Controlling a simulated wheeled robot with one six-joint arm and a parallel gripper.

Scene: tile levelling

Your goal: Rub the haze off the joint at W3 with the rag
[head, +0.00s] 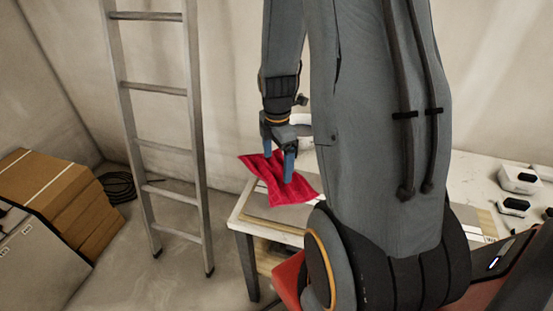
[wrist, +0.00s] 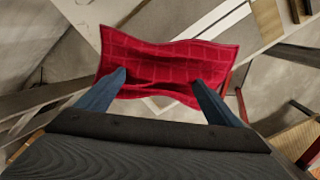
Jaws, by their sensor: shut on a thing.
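A red rag (head: 279,180) hangs from my gripper (head: 279,170) in the head view, above the left end of a white work table (head: 238,213). My gripper's two blue fingers are shut on the rag. In the wrist view the rag (wrist: 165,62) spreads beyond the fingertips of my gripper (wrist: 160,82), with a grid pattern and a dark fold between them. Pale tile-like panels lie on the table under the rag. The rag and my arm cover much of the table. I cannot make out the W3 joint or its haze.
An aluminium ladder (head: 161,90) leans at the wall left of the table. Stacked cardboard boxes (head: 75,205) and a coiled black cable (head: 118,187) are at the far left. Small black-and-white devices (head: 516,180) stand on the table's right part. Open floor lies between ladder and table.

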